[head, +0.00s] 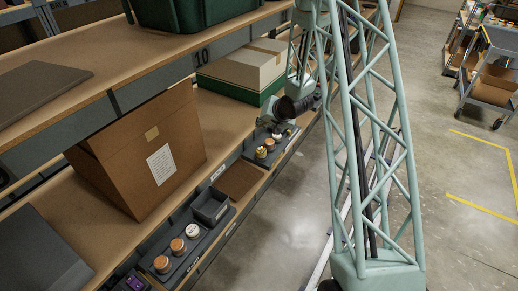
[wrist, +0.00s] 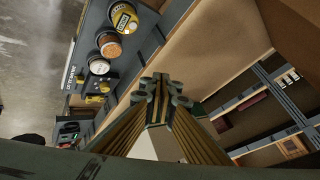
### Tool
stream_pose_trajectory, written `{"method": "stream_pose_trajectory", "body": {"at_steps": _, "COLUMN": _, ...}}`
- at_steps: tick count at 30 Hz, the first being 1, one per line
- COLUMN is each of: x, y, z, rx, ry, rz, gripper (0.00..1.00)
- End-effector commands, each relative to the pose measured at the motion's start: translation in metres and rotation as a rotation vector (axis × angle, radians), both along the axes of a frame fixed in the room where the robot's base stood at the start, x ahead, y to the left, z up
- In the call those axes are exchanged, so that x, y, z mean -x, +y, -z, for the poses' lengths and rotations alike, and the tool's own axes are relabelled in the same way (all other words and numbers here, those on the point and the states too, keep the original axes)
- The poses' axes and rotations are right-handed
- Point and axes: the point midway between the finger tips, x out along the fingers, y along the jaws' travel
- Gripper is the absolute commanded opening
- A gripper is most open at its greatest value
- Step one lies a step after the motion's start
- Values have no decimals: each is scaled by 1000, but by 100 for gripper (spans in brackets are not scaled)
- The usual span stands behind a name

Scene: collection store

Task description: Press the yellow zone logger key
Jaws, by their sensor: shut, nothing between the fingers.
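A dark key panel lies along the shelf's front edge. In the wrist view its round yellow key (wrist: 125,18), with a dark label on its face, is at the top. A copper-orange key (wrist: 109,45) and a white key (wrist: 98,65) are in line with it. In the head view the yellow key (head: 261,153) is the nearest of the row. My gripper (wrist: 164,90) is shut and empty. Its fingertips are to one side of the key row, apart from the yellow key in the picture. In the head view the fingertips are hard to make out.
A similar panel with copper and white keys (head: 178,247) and a small dark bin (head: 212,207) are nearer along the shelf. A cardboard box (head: 140,150) and a green-and-cream box (head: 243,68) stand on the shelf. The upper shelf (head: 150,55) overhangs. The aisle floor is open.

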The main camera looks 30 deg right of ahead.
Motion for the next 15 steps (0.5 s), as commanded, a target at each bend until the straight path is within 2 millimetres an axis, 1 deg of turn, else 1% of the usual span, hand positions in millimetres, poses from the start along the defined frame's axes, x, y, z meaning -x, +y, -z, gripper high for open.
{"method": "stream_pose_trajectory", "body": {"at_steps": 1, "x": 0, "y": -1, "z": 8, "rx": -13, "ry": -2, "rz": 3, "gripper": 0}}
{"method": "stream_pose_trajectory", "body": {"at_steps": 6, "x": -3, "y": -3, "z": 25, "rx": -46, "ry": -17, "rz": 12, "gripper": 0}}
{"method": "stream_pose_trajectory", "body": {"at_steps": 10, "x": -3, "y": -3, "z": 32, "rx": -61, "ry": -22, "rz": 16, "gripper": 0}}
{"method": "stream_pose_trajectory", "body": {"at_steps": 15, "x": -4, "y": -3, "z": 34, "rx": -66, "ry": -25, "rz": 17, "gripper": 0}}
